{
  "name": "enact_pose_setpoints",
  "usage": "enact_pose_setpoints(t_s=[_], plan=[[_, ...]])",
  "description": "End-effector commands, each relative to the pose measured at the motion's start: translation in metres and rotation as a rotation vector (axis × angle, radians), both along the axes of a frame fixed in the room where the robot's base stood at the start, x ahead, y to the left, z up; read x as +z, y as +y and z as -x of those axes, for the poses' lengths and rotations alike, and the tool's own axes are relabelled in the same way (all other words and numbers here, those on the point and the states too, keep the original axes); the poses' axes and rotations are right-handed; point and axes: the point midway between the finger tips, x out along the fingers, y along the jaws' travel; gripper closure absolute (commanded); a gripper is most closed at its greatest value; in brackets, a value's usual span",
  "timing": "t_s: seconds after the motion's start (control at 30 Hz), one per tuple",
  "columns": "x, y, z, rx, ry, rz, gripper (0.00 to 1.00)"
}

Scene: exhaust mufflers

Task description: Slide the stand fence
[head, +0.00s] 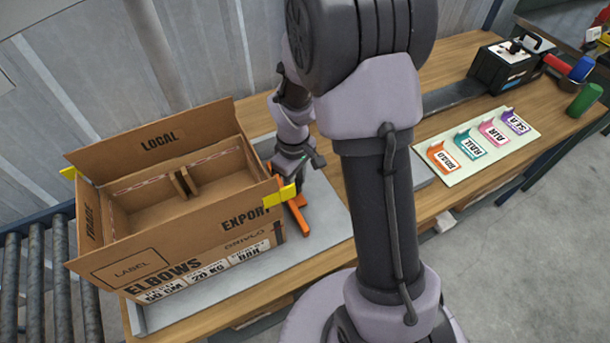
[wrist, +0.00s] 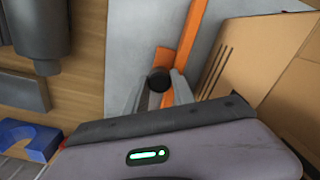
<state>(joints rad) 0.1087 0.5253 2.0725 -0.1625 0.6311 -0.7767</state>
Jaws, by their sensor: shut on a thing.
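The stand fence (head: 299,216) is an orange bar beside the right side of the open cardboard box (head: 200,240). It also shows in the wrist view (wrist: 190,32), lying along the grey stand plate (wrist: 222,20). A round black knob (wrist: 159,79) is attached at its near end. My gripper (wrist: 163,90) is shut on the knob, with a finger on each side of it. In the head view my gripper (head: 302,183) is low beside the box, partly hidden by its own wrist. A narrow gap of plate shows between the fence and the box in the wrist view.
The box stands on the plate (head: 325,212), its flaps up, with a divider inside. Yellow clips (head: 281,194) hold its corners. A roller conveyor (head: 50,270) is at left. A card with coloured tags (head: 477,140) and a black machine (head: 505,65) are at right.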

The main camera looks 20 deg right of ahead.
Motion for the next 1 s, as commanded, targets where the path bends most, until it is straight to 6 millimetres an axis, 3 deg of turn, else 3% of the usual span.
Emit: enact_pose_setpoints(t_s=[0.17, 0.2, 0.3, 0.67, 0.77, 1.0], plan=[[0.001, 0.000, -0.001, -0.001, -0.003, -0.001, 1.00], [0.001, 0.000, -0.001, -0.001, -0.003, -0.001, 0.66], [0.001, 0.000, -0.001, 0.000, -0.002, 0.000, 0.48], [0.008, -0.001, -0.001, -0.001, -0.002, 0.000, 0.48], [0.033, 0.000, -0.001, -0.001, -0.003, -0.001, 0.48], [0.117, -0.001, -0.001, 0.000, -0.006, 0.000, 0.48]])
